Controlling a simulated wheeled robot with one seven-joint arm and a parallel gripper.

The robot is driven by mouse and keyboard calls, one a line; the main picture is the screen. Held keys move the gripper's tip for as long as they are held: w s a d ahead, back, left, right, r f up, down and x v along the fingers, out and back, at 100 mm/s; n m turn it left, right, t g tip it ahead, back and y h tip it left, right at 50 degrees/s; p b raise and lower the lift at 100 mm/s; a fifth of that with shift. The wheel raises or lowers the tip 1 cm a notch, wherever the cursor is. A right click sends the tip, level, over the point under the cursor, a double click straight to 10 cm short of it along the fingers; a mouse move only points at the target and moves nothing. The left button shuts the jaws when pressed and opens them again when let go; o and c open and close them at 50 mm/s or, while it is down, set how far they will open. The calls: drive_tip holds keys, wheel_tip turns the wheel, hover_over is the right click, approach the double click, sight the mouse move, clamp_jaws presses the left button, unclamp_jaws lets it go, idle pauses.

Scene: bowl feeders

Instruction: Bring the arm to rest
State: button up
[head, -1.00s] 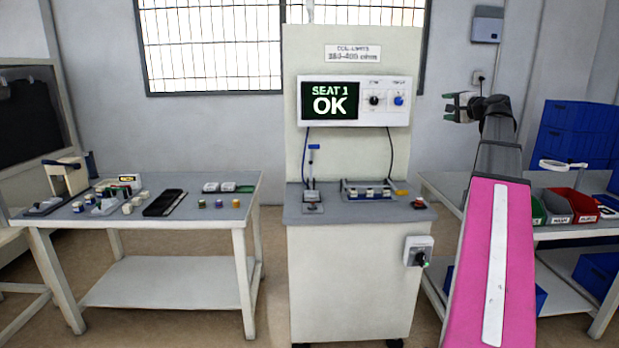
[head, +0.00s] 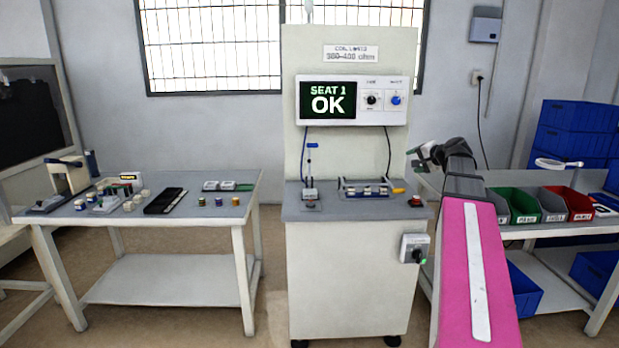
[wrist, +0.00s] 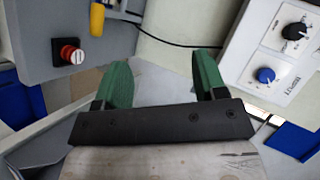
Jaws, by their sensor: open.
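The arm reaches up from the lower right of the head view and bends at the wrist. The gripper is small in the head view.
The test cabinet (head: 345,275) has a screen (head: 327,100) reading "SEAT 1 OK". A red button (wrist: 70,54) and a yellow handle (wrist: 97,18) lie close to the gripper. Bins (head: 525,205) stand on the right bench; a left table (head: 150,268) holds small parts.

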drive_tip(key=s+a+f+n+g+h, duration=0.1)
drive_tip(key=s+a+f+n+g, duration=0.15)
drive_tip(key=s+a+f, duration=0.7)
drive_tip(key=a+f+n+g+h, duration=0.15)
drive_tip(key=a+f+g, duration=0.25)
drive_tip(key=f, duration=1.2)
drive_tip(key=s+a+f+n+g+h, duration=0.2)
drive_tip(key=s+a+f, duration=0.1)
drive_tip(key=s+f, duration=0.4)
drive_tip(key=s+a+f+n+g+h, duration=0.2)
drive_tip(key=s+a+f+n+g, duration=0.1)
drive_tip(key=s+f, duration=0.5)
drive_tip(key=shift+s+f, duration=0.25)
drive_tip(key=shift+f, duration=0.5)
